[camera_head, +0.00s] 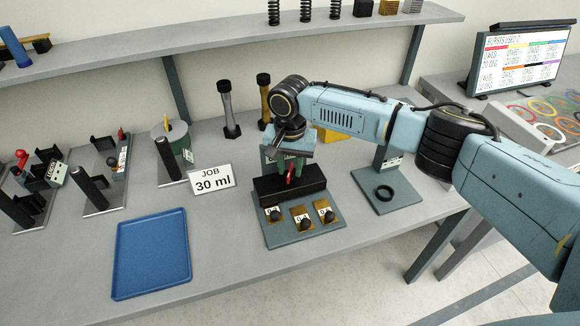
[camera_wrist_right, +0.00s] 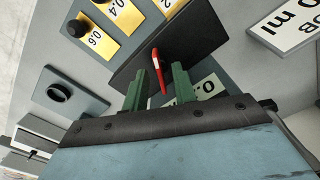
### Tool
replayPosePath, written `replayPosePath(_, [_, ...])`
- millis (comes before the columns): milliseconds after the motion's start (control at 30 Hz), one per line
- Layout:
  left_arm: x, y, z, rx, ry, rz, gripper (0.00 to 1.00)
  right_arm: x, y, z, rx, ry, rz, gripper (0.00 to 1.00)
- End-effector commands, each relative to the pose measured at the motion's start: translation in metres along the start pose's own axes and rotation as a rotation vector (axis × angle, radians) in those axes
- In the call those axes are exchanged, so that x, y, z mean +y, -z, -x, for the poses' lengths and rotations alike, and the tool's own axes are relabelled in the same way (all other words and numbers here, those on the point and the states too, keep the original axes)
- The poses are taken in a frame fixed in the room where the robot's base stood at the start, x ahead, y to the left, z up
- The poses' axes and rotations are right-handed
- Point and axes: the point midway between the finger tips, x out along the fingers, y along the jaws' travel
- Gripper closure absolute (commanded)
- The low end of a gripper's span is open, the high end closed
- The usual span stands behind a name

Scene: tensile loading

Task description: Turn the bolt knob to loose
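A slim red lever (camera_wrist_right: 157,68) stands at a black block (camera_wrist_right: 180,48) on a grey base plate. It is the likeliest bolt knob, but I cannot read a loose mark on it. My right gripper (camera_wrist_right: 159,80) points down at it, with one green finger on each side of the lever and visible gaps between. A white label (camera_wrist_right: 208,88) is partly hidden behind a finger. My left gripper is out of view.
Several black knobs on yellow plates (camera_head: 301,214) sit at the block's front. A black ring (camera_head: 385,193) lies on a plate to the right. A JOB 30 ml card (camera_head: 212,181) and a blue tray (camera_head: 151,254) are left. Bare bench lies between tray and base plate.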

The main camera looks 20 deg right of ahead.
Motion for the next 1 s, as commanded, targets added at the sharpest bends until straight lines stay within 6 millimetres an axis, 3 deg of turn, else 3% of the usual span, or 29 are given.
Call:
replayPosePath(333, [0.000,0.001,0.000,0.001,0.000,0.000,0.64,0.000,0.000,-0.004,0.000,0.001,0.001,0.73])
replayPosePath(567, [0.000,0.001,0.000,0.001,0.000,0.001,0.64,0.000,0.000,-0.004,0.000,0.001,0.000,1.00])
replayPosePath(833, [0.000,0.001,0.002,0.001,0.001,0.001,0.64,0.000,0.000,-0.003,0.000,0.000,0.005,1.00])
replayPosePath(1000, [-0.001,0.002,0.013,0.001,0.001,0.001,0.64,0.000,0.000,-0.001,-0.002,0.000,0.034,1.00])
